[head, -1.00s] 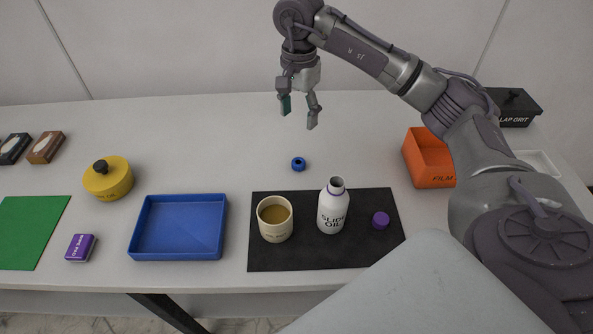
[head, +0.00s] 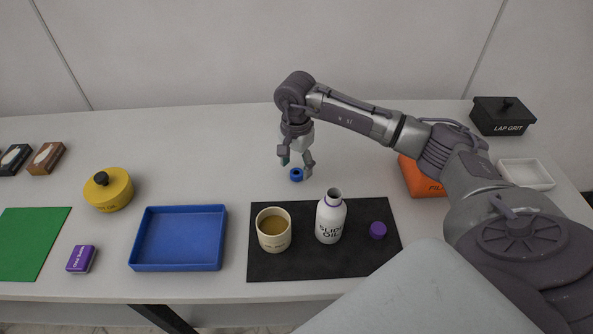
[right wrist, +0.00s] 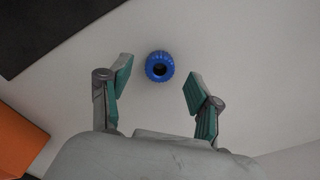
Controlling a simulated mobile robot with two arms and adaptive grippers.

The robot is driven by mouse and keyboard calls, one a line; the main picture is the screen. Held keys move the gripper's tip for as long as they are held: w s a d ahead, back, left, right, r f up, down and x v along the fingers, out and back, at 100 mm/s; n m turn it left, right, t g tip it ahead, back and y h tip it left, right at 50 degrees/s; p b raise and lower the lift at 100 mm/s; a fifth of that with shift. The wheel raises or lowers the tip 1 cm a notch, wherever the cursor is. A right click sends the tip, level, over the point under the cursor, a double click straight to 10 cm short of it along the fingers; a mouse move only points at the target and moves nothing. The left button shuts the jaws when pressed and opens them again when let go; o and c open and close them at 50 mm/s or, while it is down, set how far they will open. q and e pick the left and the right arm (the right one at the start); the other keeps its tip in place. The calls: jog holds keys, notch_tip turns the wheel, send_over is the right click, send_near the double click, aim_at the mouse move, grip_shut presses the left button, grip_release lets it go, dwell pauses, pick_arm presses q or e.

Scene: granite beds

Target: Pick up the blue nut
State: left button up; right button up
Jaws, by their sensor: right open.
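The blue nut (head: 296,175) is a small ring with a dark hole, lying on the light table behind the black mat. In the right wrist view the nut (right wrist: 159,66) has a ribbed rim and sits between and slightly beyond the fingertips. My right gripper (head: 296,168) is open, pointing down just above the nut. Its green-padded fingers (right wrist: 160,78) stand apart on either side of the nut, and neither appears to touch it. My left gripper is not in view.
The black mat (head: 270,268) carries a cream cup (head: 273,243), a white oil bottle (head: 329,222) and a purple cap (head: 377,230). A blue tray (head: 140,266) and yellow pot (head: 108,193) stand left. An orange bin (head: 413,178) is right. The table around the nut is clear.

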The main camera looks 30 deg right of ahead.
notch_tip(320, 180, down, 2)
grip_shut()
dwell(0.5)
jog(key=shift+r, duration=0.15)
